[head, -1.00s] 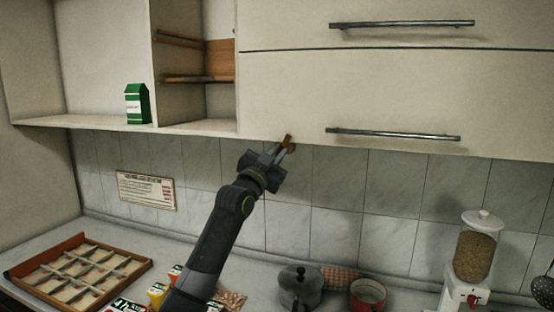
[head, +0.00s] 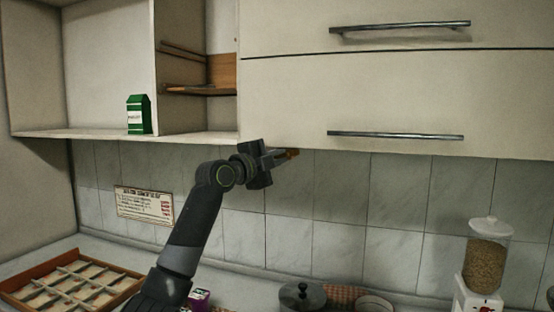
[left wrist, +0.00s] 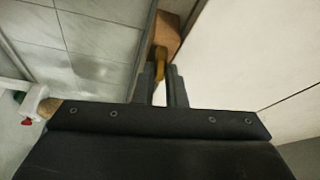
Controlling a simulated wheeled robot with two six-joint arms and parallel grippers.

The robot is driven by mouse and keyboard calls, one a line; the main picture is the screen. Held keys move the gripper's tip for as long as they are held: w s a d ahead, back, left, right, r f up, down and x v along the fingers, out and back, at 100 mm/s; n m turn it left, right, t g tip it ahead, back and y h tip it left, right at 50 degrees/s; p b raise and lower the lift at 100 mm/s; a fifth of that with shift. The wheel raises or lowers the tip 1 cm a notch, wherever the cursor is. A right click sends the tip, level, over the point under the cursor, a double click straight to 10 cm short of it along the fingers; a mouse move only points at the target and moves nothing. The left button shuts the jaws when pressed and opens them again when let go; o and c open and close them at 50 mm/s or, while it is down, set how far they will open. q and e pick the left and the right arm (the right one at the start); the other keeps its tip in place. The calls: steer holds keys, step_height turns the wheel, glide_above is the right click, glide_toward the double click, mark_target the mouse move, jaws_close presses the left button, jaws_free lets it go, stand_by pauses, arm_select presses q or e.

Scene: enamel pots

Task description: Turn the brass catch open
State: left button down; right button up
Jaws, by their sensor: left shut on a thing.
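The brass catch (head: 294,153) is a small orange-brown piece at the lower edge of the white cabinet front (head: 360,100). My left gripper (head: 282,155) reaches it from the left, with its fingers pointing right, and is shut on it. In the left wrist view the brass catch (left wrist: 160,62) shows between the two dark fingers of my left gripper (left wrist: 162,76), with a brown block (left wrist: 168,32) behind it. The fingers hide part of the catch. My right gripper is out of view.
Open shelves with a green carton (head: 139,115) are at the left. Two bar handles (head: 395,135) cross the cabinet front. Below, the counter holds a divided wooden tray (head: 70,283), a dark lidded pot (head: 302,295) and a grain dispenser (head: 486,262).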

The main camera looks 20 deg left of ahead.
arm_select(q)
steer(key=shift+m+g+p, duration=0.3)
steer(key=shift+m+g, duration=0.2)
steer(key=shift+m, duration=0.7)
steer(key=shift+y, duration=0.3)
steer(key=c, duration=1.5)
jaws_free()
steer(key=shift+b+v, duration=3.6)
steer(key=shift+v, duration=5.1)
steer(key=shift+w+a, duration=0.1)
